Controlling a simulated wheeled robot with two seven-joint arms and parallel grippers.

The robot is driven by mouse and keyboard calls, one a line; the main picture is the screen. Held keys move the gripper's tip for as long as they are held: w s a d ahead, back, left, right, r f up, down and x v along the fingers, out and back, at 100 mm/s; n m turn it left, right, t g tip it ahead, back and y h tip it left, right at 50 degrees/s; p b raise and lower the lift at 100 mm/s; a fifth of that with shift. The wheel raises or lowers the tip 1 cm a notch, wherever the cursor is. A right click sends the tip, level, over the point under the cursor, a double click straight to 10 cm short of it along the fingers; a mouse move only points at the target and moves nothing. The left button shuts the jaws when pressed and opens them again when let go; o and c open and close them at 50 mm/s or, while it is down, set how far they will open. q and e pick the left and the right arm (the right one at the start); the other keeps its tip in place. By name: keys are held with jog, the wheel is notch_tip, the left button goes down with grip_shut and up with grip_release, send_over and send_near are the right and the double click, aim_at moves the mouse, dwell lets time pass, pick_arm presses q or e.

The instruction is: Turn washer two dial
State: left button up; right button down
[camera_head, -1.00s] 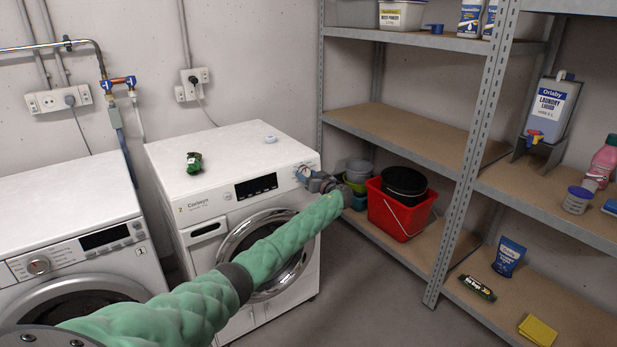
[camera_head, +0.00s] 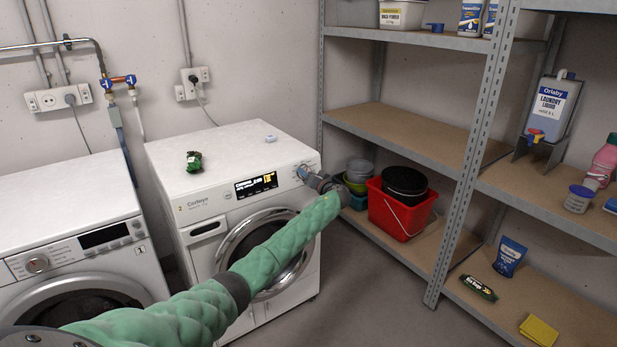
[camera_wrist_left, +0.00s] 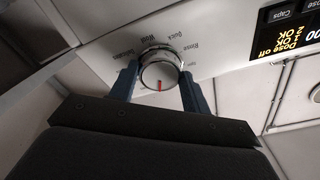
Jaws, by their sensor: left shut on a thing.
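Washer two (camera_head: 240,185) is the white front-loader on the right, with a "2" label on its front. Its display (camera_head: 256,186) is lit with text, and also shows in the left wrist view (camera_wrist_left: 290,40). My left gripper (camera_head: 310,177) is at the panel's right end. In the left wrist view, its two fingers (camera_wrist_left: 160,88) stand on either side of the round silver dial (camera_wrist_left: 160,72), shut on it. The dial has a red mark, and program names ring it. In the head view the gripper mostly hides the dial. My right gripper is not in view.
Washer one (camera_head: 75,240) stands to the left. A small green item (camera_head: 194,161) and a small white item (camera_head: 270,139) lie on washer two. A red bucket (camera_head: 400,215) sits on the metal shelf unit (camera_head: 440,250) close to my left gripper's right.

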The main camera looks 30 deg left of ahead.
pick_arm(q)
jog(key=shift+m+h, duration=0.3)
jog(key=shift+m, duration=1.2)
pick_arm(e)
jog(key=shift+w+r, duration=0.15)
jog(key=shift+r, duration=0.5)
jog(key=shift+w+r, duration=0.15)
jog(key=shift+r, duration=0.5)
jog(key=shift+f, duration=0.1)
pick_arm(q)
jog(key=o, duration=1)
jog(key=shift+c, duration=0.2)
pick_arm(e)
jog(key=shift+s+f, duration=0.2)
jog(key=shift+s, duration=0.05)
